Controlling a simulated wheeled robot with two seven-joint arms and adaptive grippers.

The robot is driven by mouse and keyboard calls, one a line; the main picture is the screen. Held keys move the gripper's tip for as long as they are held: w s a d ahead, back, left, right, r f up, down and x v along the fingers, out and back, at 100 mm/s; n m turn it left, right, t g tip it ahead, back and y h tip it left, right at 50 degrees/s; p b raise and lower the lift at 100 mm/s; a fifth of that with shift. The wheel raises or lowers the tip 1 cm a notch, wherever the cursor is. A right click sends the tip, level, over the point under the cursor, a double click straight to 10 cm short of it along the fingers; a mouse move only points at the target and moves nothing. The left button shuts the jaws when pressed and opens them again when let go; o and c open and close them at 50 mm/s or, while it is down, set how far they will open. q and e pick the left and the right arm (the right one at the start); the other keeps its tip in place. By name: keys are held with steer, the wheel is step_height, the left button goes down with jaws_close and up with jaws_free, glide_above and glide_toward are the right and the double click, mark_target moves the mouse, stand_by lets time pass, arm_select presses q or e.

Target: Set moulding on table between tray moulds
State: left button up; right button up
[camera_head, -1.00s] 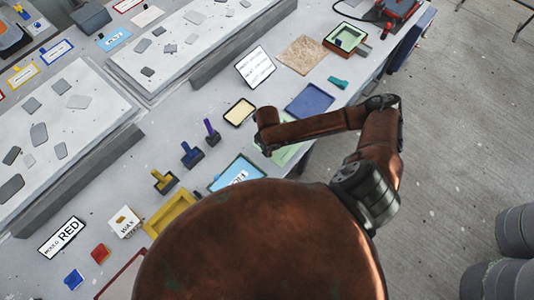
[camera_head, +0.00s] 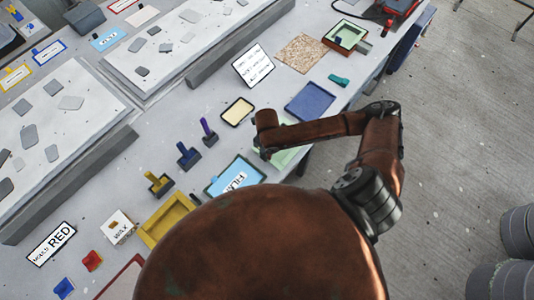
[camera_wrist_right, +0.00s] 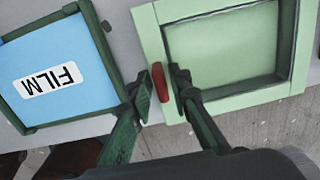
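A narrow red piece, the moulding (camera_wrist_right: 160,82), shows end-on between the fingertips of my right gripper (camera_wrist_right: 162,88) in the right wrist view. The fingers are close against its two sides. In the head view the FILM tray (camera_head: 213,189) and the green tray (camera_head: 292,156) lie by my right wrist, which hides the gripper and moulding. My left gripper is not in view.
On the table (camera_head: 215,95) stand a yellow tray (camera_head: 157,236), handled tools (camera_head: 188,156), a cream tray (camera_head: 237,111), a blue tray (camera_head: 309,102) and a white sign (camera_head: 253,66). The table's edge is close to the green tray.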

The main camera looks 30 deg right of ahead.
steer(key=shift+o, duration=0.7)
step_height(320, 180, up, 12)
steer(key=shift+r, duration=0.15)
steer(key=shift+s+a, duration=0.1)
